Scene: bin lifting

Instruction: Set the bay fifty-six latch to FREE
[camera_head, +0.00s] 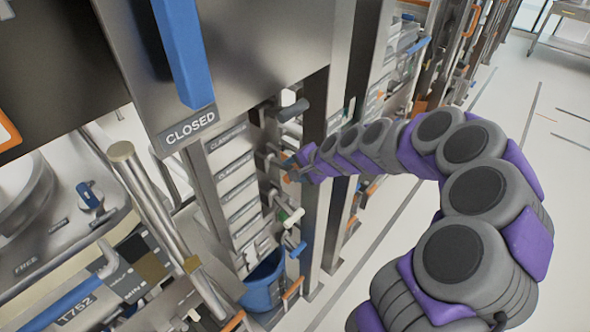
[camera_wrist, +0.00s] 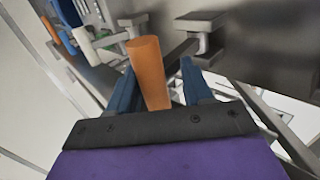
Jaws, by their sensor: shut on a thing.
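My gripper (camera_wrist: 157,68) is shut on an orange handle (camera_wrist: 148,72), which stands between its two dark blue fingers in the wrist view. In the head view my gripper (camera_head: 300,165) is at the far end of my arm, beside a rack of labelled slots. A small orange piece shows at its tip there. No bay number is readable beside the held handle, so I cannot tell whether it is the bay fifty-six latch. A plate marked FREE (camera_head: 26,265) is at the left, near a blue knob (camera_head: 89,196).
A blue handle (camera_head: 184,50) hangs above a CLOSED plate (camera_head: 190,128). A blue bucket (camera_head: 263,284) stands below the rack (camera_head: 232,172). Metal posts and white and grey handles crowd around my gripper. The pale floor (camera_head: 410,215) is open at the right.

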